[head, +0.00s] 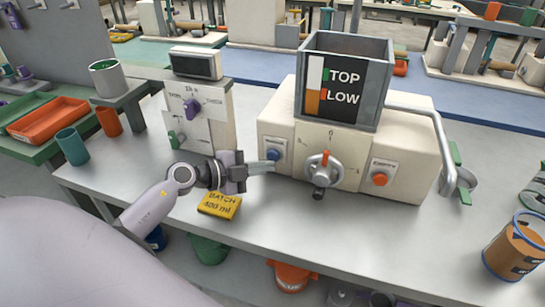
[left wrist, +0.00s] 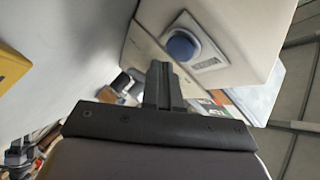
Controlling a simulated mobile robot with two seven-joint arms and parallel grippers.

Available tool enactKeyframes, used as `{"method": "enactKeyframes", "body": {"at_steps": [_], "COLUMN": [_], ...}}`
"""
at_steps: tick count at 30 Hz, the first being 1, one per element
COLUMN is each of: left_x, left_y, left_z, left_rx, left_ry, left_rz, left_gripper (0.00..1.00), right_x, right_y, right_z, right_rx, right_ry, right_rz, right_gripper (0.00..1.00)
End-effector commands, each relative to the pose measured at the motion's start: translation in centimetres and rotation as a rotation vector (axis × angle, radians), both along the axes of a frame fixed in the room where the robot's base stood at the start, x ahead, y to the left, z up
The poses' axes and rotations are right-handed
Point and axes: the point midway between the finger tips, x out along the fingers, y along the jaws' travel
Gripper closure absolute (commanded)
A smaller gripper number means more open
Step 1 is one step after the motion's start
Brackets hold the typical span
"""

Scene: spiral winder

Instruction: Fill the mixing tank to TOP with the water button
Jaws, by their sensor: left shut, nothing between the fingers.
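The mixing tank (head: 372,112) is a grey open box on a cream machine, with a dark front panel marked TOP and LOW. Its gauge (head: 314,85) is white above and orange below, with the orange reaching about the LOW mark, under TOP. The blue water button (head: 273,154) is on the machine's left front; it also shows in the left wrist view (left wrist: 182,47). My left gripper (head: 271,167) is shut and empty, its tips close in front of and just below the button. I cannot tell whether they touch it. My right gripper is not in view.
A valve handle (head: 323,168) and an orange button (head: 380,179) are on the machine's front. A yellow BATCH 400 ml block (head: 219,205) lies below my left wrist. A control box (head: 200,115) with a small display stands left. The table front is mostly clear.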

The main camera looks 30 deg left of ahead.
Motion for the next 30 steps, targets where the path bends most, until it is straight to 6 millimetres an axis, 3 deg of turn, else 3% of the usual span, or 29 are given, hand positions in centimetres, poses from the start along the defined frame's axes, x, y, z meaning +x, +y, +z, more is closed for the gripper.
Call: {"method": "enactKeyframes", "body": {"at_steps": [30], "left_x": [0.84], "left_y": [0.21], "left_z": [0.11], "left_rx": [0.0], "left_ry": [0.0], "left_rz": [0.001], "left_gripper": [1.0], "right_x": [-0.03], "right_y": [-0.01], "right_z": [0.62], "right_rx": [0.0], "right_ry": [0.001], "right_rz": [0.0], "right_gripper": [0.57]}}
